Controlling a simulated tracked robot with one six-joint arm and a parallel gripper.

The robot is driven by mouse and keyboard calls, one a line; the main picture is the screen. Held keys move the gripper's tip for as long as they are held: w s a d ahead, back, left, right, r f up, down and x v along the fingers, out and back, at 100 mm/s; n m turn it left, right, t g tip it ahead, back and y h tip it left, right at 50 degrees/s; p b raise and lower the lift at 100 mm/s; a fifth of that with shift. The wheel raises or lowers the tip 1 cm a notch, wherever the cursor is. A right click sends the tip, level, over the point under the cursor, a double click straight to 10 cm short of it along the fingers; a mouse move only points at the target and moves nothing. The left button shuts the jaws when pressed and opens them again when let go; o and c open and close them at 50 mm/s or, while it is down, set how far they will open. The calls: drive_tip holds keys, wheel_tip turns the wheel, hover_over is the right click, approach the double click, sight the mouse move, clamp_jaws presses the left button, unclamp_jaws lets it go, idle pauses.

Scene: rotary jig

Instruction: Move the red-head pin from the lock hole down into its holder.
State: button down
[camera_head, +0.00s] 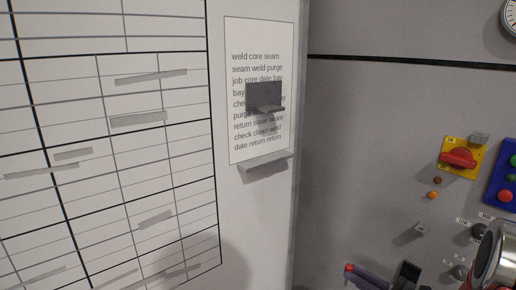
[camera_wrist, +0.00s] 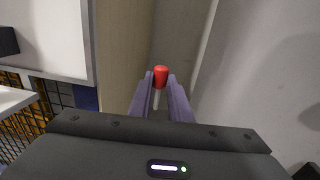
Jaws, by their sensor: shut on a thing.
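The red-head pin (camera_wrist: 160,76) is between the two purple fingers of my gripper (camera_wrist: 161,88) in the wrist view. Its red head stands above the fingertips and a pale shank shows below it. My gripper is shut on the pin. In the head view, the tip of my gripper (camera_head: 368,277) shows at the bottom edge, with the red head (camera_head: 349,267) at its left end. I cannot make out the lock hole or the pin's holder in either view.
A white gridded board (camera_head: 110,130) fills the head view's left, beside a posted sheet (camera_head: 262,50) and a small ledge (camera_head: 263,164). A yellow switch plate (camera_head: 448,168) and blue button panel (camera_head: 497,190) are on the right wall. A wire basket (camera_wrist: 30,135) shows at the wrist view's left.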

drive_tip(key=s+a+f+n+g+y, duration=0.1)
drive_tip(key=a+f+n+g+y, duration=0.1)
drive_tip(key=a+f, duration=0.8)
drive_tip(key=a, duration=0.3)
drive_tip(key=shift+s+f+g+y, duration=0.2)
drive_tip(key=shift+f+g+y, duration=0.1)
drive_tip(key=shift+g, duration=0.1)
drive_tip(key=shift+m+t+h, duration=2.5)
drive_tip(key=shift+t+h, duration=0.2)
drive_tip(key=shift+h, duration=0.5)
